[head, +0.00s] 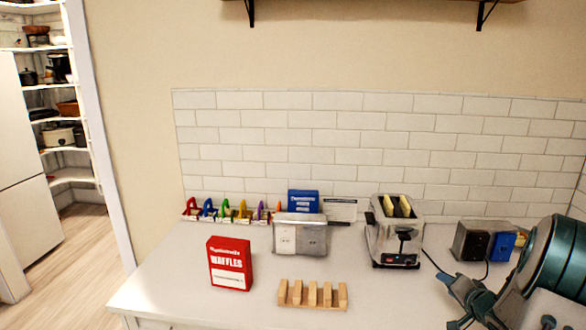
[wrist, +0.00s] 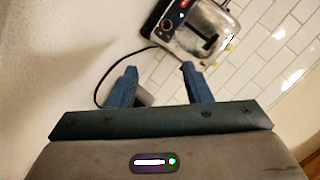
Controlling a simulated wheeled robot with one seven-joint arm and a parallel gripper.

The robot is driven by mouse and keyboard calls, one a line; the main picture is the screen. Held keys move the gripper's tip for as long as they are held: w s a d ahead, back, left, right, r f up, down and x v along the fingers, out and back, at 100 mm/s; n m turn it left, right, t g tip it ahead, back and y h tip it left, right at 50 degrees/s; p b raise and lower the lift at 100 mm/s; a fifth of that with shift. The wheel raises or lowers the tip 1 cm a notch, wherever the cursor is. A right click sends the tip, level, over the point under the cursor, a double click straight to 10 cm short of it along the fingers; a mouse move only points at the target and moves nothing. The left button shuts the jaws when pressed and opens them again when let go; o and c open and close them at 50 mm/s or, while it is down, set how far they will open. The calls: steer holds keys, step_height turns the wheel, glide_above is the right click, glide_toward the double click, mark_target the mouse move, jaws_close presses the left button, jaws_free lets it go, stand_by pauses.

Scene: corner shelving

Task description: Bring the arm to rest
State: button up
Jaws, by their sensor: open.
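My gripper (head: 462,301) is at the lower right of the head view, over the right part of the white counter (head: 385,292). In the wrist view its two blue fingers (wrist: 158,72) stand apart with nothing held between them. My arm comes in from the right edge of the head view. A chrome toaster (head: 394,235) with two slices in its slots stands on the counter to the left of and behind my gripper. The toaster also shows beyond the fingertips in the wrist view (wrist: 198,32), apart from them.
A red waffle box (head: 230,264) and a slotted wooden rack (head: 313,294) stand at the front left. Another outlet box (head: 474,241) with a cord is close behind my gripper. Tiled wall closes the back.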

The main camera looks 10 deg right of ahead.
steer(key=s+a+r+n+g+h, duration=0.3)
steer(key=a+r+n+g, duration=0.1)
steer(key=a+r, duration=0.85)
steer(key=s+a+f+n+g+y, duration=0.1)
steer(key=s+a+n+g+y, duration=0.3)
steer(key=s+a, duration=1.6)
steer(key=a+n+g, duration=0.1)
steer(key=a+n, duration=0.2)
steer(key=shift+s+f, duration=0.2)
steer(key=shift+s, duration=0.15)
